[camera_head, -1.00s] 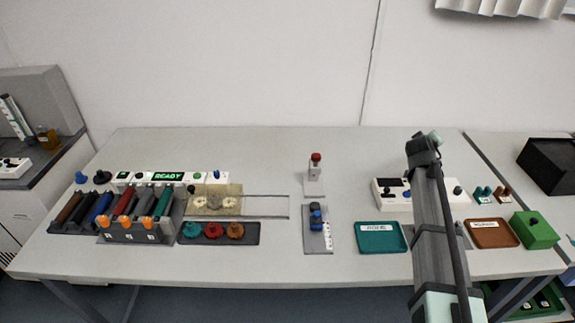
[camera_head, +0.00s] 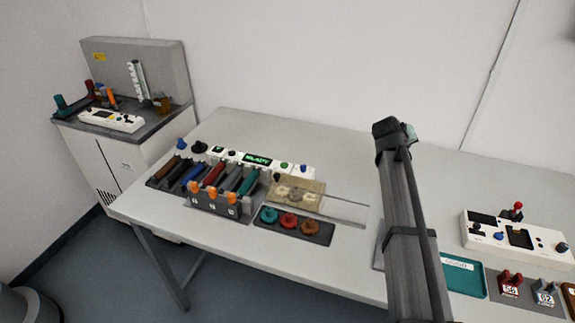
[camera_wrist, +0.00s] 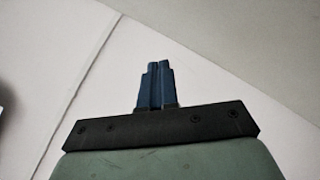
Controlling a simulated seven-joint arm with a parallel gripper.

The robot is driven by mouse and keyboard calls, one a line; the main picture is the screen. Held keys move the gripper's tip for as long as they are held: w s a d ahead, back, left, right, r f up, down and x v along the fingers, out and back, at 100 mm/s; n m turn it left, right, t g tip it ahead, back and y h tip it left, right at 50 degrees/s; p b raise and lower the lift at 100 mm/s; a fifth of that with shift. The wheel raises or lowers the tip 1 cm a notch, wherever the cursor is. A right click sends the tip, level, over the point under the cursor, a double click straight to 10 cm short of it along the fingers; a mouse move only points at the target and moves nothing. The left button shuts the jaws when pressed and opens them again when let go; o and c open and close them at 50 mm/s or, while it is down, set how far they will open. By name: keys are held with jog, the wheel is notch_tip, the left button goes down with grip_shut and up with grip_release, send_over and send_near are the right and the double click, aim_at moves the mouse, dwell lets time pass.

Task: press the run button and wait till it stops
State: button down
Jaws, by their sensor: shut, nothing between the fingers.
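A white control panel (camera_head: 233,155) stands at the back of the table, left of centre in the head view. It has a lit green display (camera_head: 257,159) whose text is too blurred to read with certainty. A green button (camera_head: 284,165) and a blue knob (camera_head: 304,168) sit right of the display, and a dark green button (camera_head: 232,153) sits left of it. I cannot read which one is the run button. My gripper (camera_wrist: 156,68) is shut and empty in the wrist view, with only bare wall behind it.
A teal tray (camera_head: 460,290) and a white device (camera_head: 480,218) are further right. A side cabinet stands left.

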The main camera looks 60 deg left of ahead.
jog(key=s+a+r+g, duration=0.1)
jog(key=s+a, duration=0.5)
jog(key=s, duration=0.3)
jog(key=s+a+r, duration=0.1)
jog(key=s+a, duration=0.5)
jog(key=s, duration=0.3)
jog(key=g, duration=0.1)
send_over(282, 166)
jog(key=shift+r+n, duration=0.4)
jog(key=shift+r, duration=0.05)
jog(key=shift+f, duration=0.2)
jog(key=shift+f, duration=4.25)
